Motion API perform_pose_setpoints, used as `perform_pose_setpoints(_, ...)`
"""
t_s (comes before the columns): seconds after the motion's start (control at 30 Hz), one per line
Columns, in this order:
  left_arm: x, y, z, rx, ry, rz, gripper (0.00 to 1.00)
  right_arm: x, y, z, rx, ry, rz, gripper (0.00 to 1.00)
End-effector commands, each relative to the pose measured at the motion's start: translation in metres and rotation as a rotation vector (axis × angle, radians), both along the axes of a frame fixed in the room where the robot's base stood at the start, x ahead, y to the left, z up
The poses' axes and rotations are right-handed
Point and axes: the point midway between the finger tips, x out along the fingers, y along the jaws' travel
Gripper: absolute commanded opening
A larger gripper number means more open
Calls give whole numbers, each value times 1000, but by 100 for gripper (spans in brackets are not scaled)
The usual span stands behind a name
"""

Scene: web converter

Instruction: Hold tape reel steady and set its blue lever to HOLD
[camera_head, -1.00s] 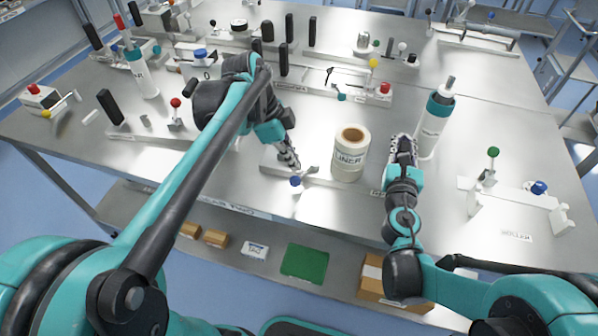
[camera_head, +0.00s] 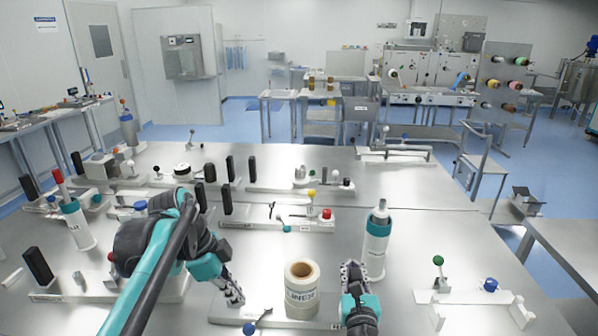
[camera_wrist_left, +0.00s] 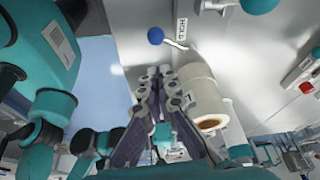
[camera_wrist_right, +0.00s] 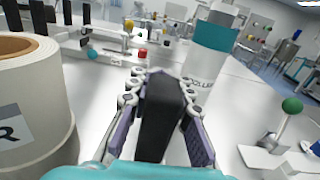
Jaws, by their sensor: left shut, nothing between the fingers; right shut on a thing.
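The white tape reel (camera_head: 302,300), with a brown core, stands upright on its pale base. It also shows in the right wrist view (camera_wrist_right: 35,95) and left wrist view (camera_wrist_left: 204,98). Its lever's blue ball knob (camera_head: 249,328) is at the front edge of the head view. In the left wrist view, the knob (camera_wrist_left: 155,36) is beside the HOLD label (camera_wrist_left: 181,30). My left gripper (camera_head: 236,296) is shut and empty, just behind the knob and left of the reel. My right gripper (camera_head: 352,272) is shut on a black upright handle (camera_wrist_right: 160,115), right of the reel.
A teal-and-white bottle (camera_head: 375,245) stands close behind my right gripper. A fixture with a green-knobbed lever (camera_head: 438,262) lies to the right. Fixtures with black posts and coloured knobs (camera_head: 312,210) stand behind the reel.

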Motion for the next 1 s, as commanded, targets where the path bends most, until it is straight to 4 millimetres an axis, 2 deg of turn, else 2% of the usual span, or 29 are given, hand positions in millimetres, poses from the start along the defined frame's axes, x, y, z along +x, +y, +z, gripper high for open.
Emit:
perform_pose_setpoints(0.4, 0, 0, 3, 0, 0, 0, 0, 0, 0, 5, 3, 0, -1, 0)
perform_pose_setpoints(0.43, 0, 0, 3, 0, 0, 0, 0, 0, 0, 5, 3, 0, -1, 19)
perform_pose_setpoints(0.53, 0, 0, 3, 0, 0, 0, 0, 0, 0, 5, 3, 0, -1, 44)
perform_pose_setpoints(0.87, 0, 0, 3, 0, 0, 0, 0, -2, 0, 5, 1, 0, 0, 44)
perform_pose_setpoints(1.0, 0, 0, 3, 0, 0, 0, 0, -17, 0, 5, 1, 0, 1, 44)
